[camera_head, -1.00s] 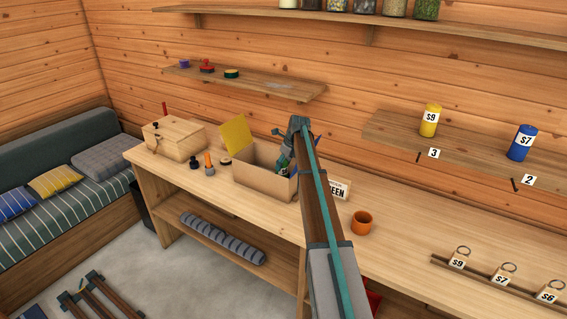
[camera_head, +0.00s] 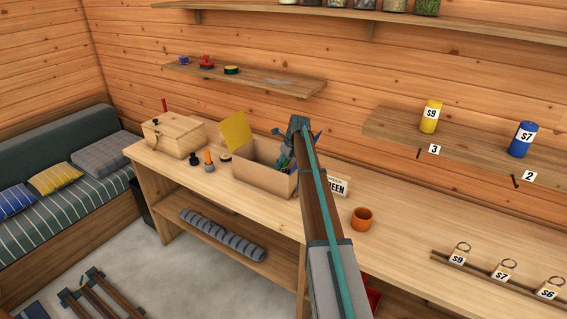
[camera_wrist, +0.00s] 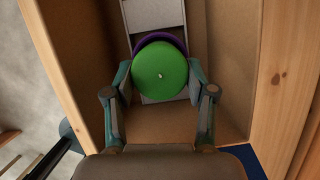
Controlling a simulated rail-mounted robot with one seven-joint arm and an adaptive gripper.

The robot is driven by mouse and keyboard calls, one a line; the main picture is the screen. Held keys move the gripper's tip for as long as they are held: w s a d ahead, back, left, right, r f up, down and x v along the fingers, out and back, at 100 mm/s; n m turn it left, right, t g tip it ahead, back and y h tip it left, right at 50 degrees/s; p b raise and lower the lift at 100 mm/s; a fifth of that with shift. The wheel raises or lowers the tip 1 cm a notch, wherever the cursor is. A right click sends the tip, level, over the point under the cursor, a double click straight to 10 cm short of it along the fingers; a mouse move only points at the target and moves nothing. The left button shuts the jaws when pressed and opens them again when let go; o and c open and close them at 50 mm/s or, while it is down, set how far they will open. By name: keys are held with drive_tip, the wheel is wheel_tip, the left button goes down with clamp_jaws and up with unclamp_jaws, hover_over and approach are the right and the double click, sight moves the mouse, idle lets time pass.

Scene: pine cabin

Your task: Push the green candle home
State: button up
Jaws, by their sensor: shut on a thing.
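The green candle (camera_wrist: 160,72) shows its round top and small wick in the wrist view. My gripper (camera_wrist: 160,92) is shut on it, with a finger at its left and right sides. A purple round thing (camera_wrist: 158,41) shows just behind the candle, and both are in front of a pale grey strip (camera_wrist: 150,14) inside a cardboard box (camera_wrist: 165,125). In the head view my gripper (camera_head: 284,160) is at the right end of the open box (camera_head: 258,178) on the bench. My wrist hides most of the candle there, so its depth is unclear.
An orange cup (camera_head: 362,218) is farther right. A wooden chest (camera_head: 173,135) and small stamps (camera_head: 208,162) are left. The bench's right middle is clear.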

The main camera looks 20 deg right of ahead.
drive_tip(key=o, duration=1.4)
